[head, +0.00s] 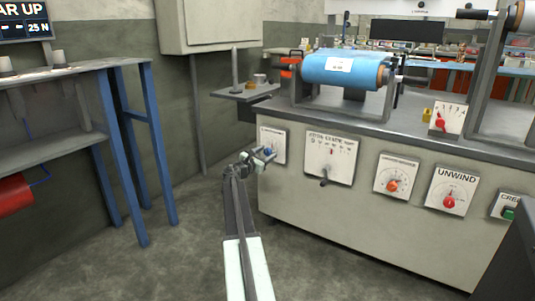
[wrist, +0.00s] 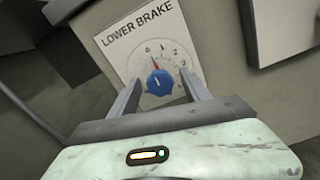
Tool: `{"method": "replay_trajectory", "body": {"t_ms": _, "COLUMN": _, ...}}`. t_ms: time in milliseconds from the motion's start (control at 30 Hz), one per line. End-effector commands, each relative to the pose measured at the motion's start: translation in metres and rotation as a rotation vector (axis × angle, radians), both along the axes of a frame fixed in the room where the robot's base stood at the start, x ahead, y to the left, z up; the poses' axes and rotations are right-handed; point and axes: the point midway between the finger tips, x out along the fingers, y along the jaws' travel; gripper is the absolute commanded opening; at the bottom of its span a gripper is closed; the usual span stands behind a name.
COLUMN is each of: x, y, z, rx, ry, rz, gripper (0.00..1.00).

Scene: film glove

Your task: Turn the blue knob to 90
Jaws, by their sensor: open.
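The blue knob (wrist: 159,82) sits on a white dial plate (wrist: 130,38) labelled LOWER BRAKE, with a numbered scale around it. A small red pointer by the knob points toward the upper part of the scale, near the 0. My gripper (wrist: 158,93) is open, with one finger on each side of the knob in the wrist view. I cannot tell whether the fingers touch it. In the head view my gripper (head: 262,158) is in front of the leftmost panel of the machine, and the blue knob (head: 268,152) shows only partly behind it.
The machine front (head: 330,220) carries other panels to the right: one with a dark handle (head: 324,182), an orange knob (head: 392,186), a red UNWIND knob (head: 449,202) and a green button (head: 509,213). A blue-legged table (head: 130,150) stands left. The floor between is clear.

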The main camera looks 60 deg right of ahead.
Motion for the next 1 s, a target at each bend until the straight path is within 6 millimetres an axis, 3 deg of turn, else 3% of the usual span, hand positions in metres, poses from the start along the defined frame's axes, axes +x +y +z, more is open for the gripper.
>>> {"method": "replay_trajectory", "body": {"t_ms": 100, "x": 0.0002, "y": -0.0137, "z": -0.0001, "rx": 0.0, "ry": 0.0, "rz": -0.001, "gripper": 0.55}}
{"method": "replay_trajectory", "body": {"t_ms": 333, "x": 0.0, "y": -0.0134, "z": -0.0002, "rx": 0.0, "ry": -0.001, "rz": 0.0, "gripper": 0.53}}
{"method": "replay_trajectory", "body": {"t_ms": 500, "x": 0.0002, "y": -0.0131, "z": -0.0002, "rx": 0.001, "ry": -0.001, "rz": 0.0, "gripper": 0.05}}
{"method": "replay_trajectory", "body": {"t_ms": 533, "x": 0.0002, "y": -0.013, "z": -0.0002, "rx": 0.001, "ry": -0.001, "rz": 0.0, "gripper": 0.0}}
{"method": "replay_trajectory", "body": {"t_ms": 1000, "x": 0.0013, "y": -0.0113, "z": -0.0005, "rx": 0.0, "ry": -0.112, "rz": 0.001, "gripper": 0.0}}
